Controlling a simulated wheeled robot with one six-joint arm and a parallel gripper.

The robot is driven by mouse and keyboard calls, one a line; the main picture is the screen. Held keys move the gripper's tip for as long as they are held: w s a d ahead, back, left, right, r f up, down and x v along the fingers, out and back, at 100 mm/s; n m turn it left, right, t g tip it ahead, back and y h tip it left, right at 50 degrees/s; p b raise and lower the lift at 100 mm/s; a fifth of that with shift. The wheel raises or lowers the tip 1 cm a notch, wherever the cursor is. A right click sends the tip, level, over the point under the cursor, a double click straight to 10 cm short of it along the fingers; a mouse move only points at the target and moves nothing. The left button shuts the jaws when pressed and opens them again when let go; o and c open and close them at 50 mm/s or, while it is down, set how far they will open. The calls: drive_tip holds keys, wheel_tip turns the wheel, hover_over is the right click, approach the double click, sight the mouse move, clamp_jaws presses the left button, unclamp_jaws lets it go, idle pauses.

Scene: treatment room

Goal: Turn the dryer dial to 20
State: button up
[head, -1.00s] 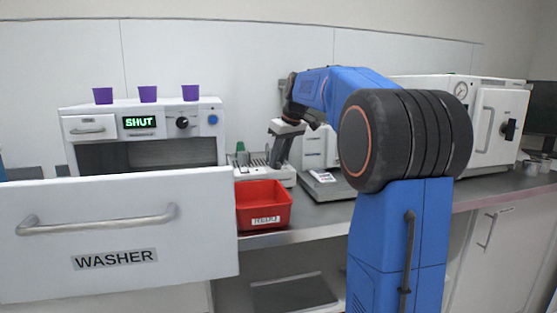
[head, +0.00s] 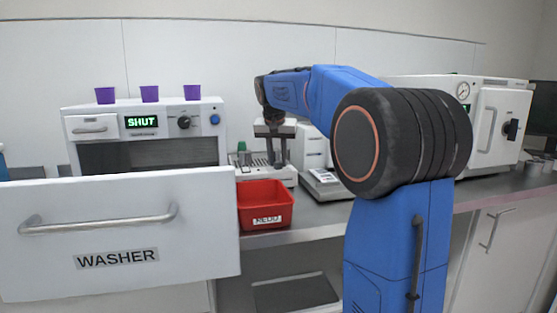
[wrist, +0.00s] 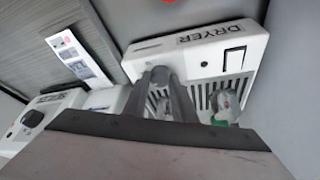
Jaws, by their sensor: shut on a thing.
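The dryer (head: 288,177) is a low white unit with a slotted top, standing on the counter behind a red bin. No dial mark or number can be read. A green-capped item (head: 241,148) is on the dryer's left part.
The red bin (head: 266,220) stands directly in front of the dryer. The washer drawer (head: 120,205) juts out at the left. A small scale (head: 325,190) sits to the dryer's right, with a white device (head: 314,148) behind it. A white sterilizer-like cabinet (head: 497,120) is farther right.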

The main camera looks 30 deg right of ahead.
drive_tip(key=m+g, duration=0.1)
drive_tip(key=m, duration=0.2)
drive_tip(key=m+g+h, duration=0.1)
drive_tip(key=m, duration=0.1)
drive_tip(key=shift+w+a+m, duration=0.15)
drive_tip(key=shift+m, duration=0.25)
idle(0.4)
drive_tip(key=o, duration=1)
drive_tip(key=v, duration=1.7)
drive_tip(key=shift+w+a+r, duration=0.1)
drive_tip(key=shift+a, duration=0.15)
